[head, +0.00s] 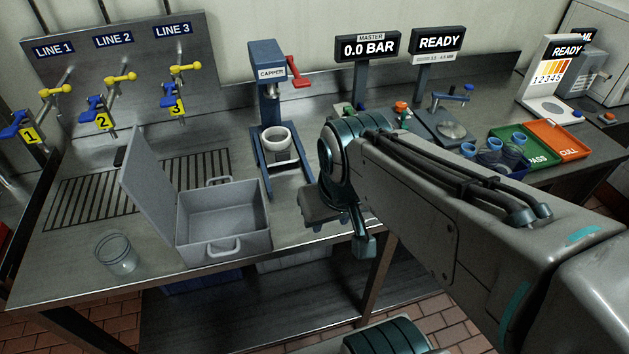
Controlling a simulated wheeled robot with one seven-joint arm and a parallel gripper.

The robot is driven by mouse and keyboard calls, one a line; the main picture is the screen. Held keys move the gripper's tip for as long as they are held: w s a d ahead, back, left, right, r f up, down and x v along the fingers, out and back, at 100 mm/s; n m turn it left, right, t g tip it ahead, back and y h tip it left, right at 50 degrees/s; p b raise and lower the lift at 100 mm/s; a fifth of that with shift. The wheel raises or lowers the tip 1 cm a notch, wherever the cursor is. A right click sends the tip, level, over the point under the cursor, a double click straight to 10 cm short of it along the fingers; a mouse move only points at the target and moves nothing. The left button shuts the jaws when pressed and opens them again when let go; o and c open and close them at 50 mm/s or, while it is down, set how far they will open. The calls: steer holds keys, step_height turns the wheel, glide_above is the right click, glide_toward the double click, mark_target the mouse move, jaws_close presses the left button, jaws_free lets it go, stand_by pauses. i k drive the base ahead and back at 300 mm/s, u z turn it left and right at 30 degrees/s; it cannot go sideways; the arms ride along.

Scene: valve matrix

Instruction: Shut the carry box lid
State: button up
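The grey carry box (222,258) sits on the steel bench at the middle left. It is open and its inside looks empty. Its lid (150,187) stands up from the box's left side, leaning outward to the left. A handle (224,250) is on the box's near side and another is on the far side. My gripper (345,228) is to the right of the box, near the bench's front edge, apart from box and lid. It points down, and its finger gap is not clear. No held thing is visible.
A glass jar (117,253) stands just left of the box near the front edge. The blue capper (269,120) stands behind and right of the box. Valve lines with yellow handles (121,77) rise at the back left. A drain grate lies behind the lid.

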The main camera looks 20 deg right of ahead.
mark_target(143, 178)
steer(key=z, duration=3)
steer(key=k, duration=1.5)
steer(key=u, duration=2.45)
